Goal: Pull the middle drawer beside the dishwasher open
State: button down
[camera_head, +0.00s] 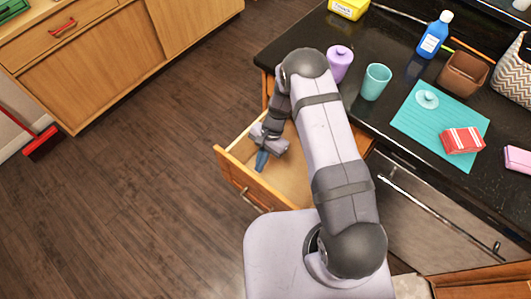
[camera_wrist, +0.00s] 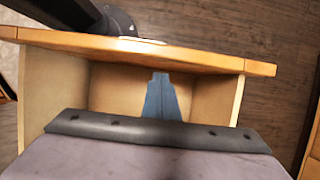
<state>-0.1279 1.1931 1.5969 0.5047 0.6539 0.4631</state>
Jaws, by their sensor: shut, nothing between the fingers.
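A wooden drawer (camera_head: 228,170) under the dark counter, beside the dishwasher (camera_head: 420,225), stands pulled well out; I cannot tell which level it is. Its front also shows in the wrist view (camera_wrist: 225,62), with the pale interior walls behind it. A metal handle (camera_head: 256,200) is on the outer face. My gripper (camera_head: 262,160) is over or inside the drawer's opening, behind the front panel. Its blue fingers (camera_wrist: 160,95) are shut with nothing between them and point toward the inner face of the front. I cannot tell whether they touch it.
The wood floor (camera_head: 130,160) left of the drawer is clear. Wooden cabinets (camera_head: 95,75) stand across it.

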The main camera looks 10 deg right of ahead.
aim_at(251, 173)
jog(key=shift+s+a, duration=0.5)
jog(key=s+a, duration=0.3)
jog(key=shift+s+a, duration=0.2)
jog(key=shift+a, duration=0.05)
jog(key=shift+d, duration=0.1)
jog(key=shift+w, duration=0.1)
jog(key=shift+w+d, duration=0.35)
jog(key=w+d+f+b+v, duration=0.1)
jog(key=b+v, duration=0.1)
jog(key=v, duration=0.9)
jog(key=shift+w+d+b, duration=0.3)
jog(key=shift+d+b, duration=0.1)
